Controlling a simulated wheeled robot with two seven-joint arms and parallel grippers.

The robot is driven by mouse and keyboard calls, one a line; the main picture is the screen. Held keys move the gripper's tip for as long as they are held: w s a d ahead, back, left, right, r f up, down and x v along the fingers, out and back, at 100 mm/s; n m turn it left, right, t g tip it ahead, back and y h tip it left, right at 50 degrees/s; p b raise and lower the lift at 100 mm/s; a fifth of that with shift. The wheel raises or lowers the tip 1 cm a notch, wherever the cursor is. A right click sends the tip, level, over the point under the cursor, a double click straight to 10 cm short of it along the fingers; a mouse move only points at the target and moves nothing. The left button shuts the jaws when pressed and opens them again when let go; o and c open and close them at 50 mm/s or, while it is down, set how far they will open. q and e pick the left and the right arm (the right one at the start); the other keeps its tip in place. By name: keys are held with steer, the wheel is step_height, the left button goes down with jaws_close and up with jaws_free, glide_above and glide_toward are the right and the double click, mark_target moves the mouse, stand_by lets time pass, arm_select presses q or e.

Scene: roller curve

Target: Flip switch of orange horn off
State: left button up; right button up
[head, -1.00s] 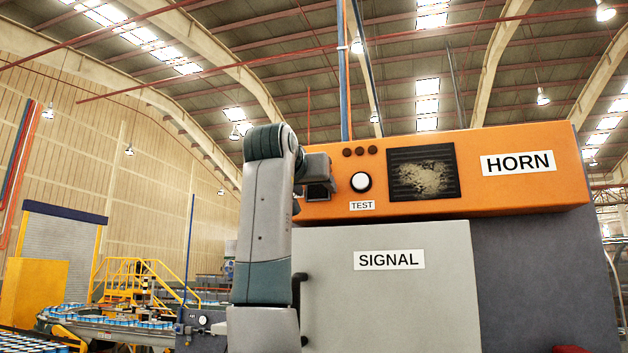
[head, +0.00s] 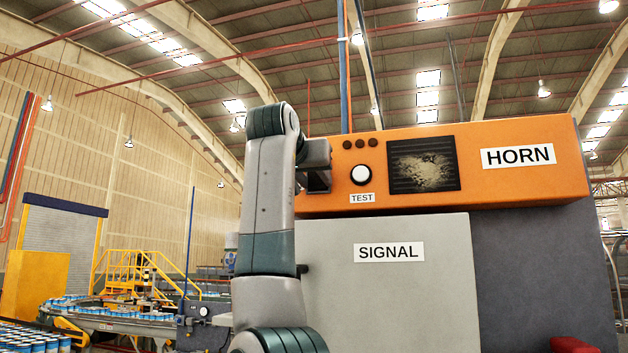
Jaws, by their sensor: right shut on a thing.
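The orange horn (head: 520,187) is a long orange box labelled HORN, on top of the grey cabinet. My right gripper (head: 318,182) is at the left end of the horn's front, left of the TEST button. It is shut on the horn's switch, which the fingers and wrist hide; I cannot tell the switch's position. My left gripper is out of view.
The light grey SIGNAL door (head: 390,300) lies directly below the horn, beside my right arm. A red object (head: 575,345) shows at the lower right. A conveyor with cans (head: 125,318) and yellow stairs (head: 135,270) stand behind at the left.

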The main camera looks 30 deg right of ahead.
steer(key=shift+s+r+g+y, duration=0.15)
steer(key=shift+r+g+y, duration=0.25)
steer(key=shift+g+y, duration=0.25)
steer(key=o, duration=1.1)
steer(key=shift+c, duration=0.2)
steer(key=shift+a, duration=0.15)
steer(key=shift+s+a+b, duration=0.3)
steer(key=shift+a, duration=0.05)
steer(key=b+v, duration=0.3)
steer(key=v, duration=1.3)
steer(key=shift+r+b, duration=0.2)
steer(key=shift+b, duration=0.1)
